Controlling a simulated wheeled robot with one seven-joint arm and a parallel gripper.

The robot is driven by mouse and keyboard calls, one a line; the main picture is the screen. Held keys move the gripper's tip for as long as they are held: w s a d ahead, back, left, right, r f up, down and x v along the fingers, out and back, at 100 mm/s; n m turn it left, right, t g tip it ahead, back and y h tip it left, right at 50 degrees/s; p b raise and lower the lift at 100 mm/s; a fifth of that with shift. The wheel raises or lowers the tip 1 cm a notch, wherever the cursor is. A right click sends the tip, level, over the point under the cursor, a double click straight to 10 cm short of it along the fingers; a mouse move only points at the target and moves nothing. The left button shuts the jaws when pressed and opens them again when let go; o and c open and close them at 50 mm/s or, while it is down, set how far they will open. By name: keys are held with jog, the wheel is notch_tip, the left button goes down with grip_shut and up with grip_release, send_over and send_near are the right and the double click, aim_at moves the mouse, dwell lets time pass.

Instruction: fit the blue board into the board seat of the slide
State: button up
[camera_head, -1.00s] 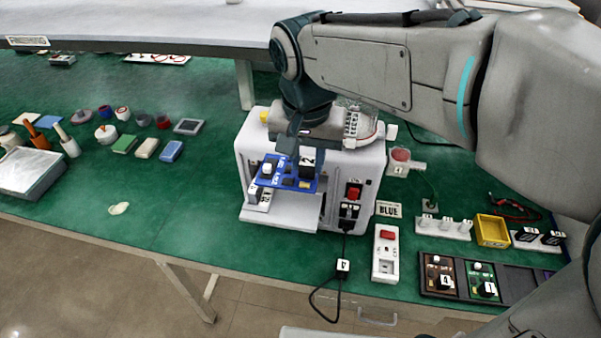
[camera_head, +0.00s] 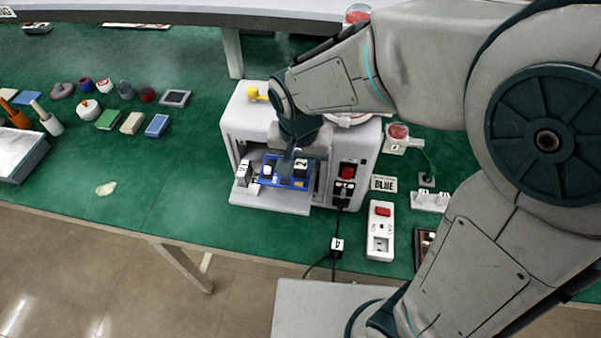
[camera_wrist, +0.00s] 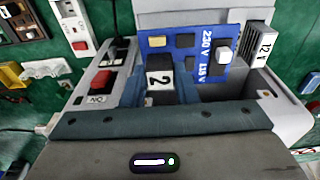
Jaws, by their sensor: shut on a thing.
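My gripper (camera_wrist: 160,85) is shut on the dark block marked 2 on the blue board (camera_wrist: 185,45). In the head view the blue board (camera_head: 270,180) is held roughly level at the open front of the white pump housing (camera_head: 240,125), over the pale slide (camera_head: 275,203). The board carries a white knob, dark parts and 230 V and 115 V print. A white ribbed block marked 12 V (camera_wrist: 256,42) stands beside it and also shows in the head view (camera_head: 244,173). The board seat is hidden under the board; I cannot tell whether they touch.
Right of the slide are a red switch (camera_head: 348,172) and a plugged cord. Several small parts lie at the left; the green table between is mostly clear.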

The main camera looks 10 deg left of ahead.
aim_at(301, 176)
jog(key=shift+f, duration=2.4)
jog(key=shift+f, duration=0.15)
jog(key=o, duration=1)
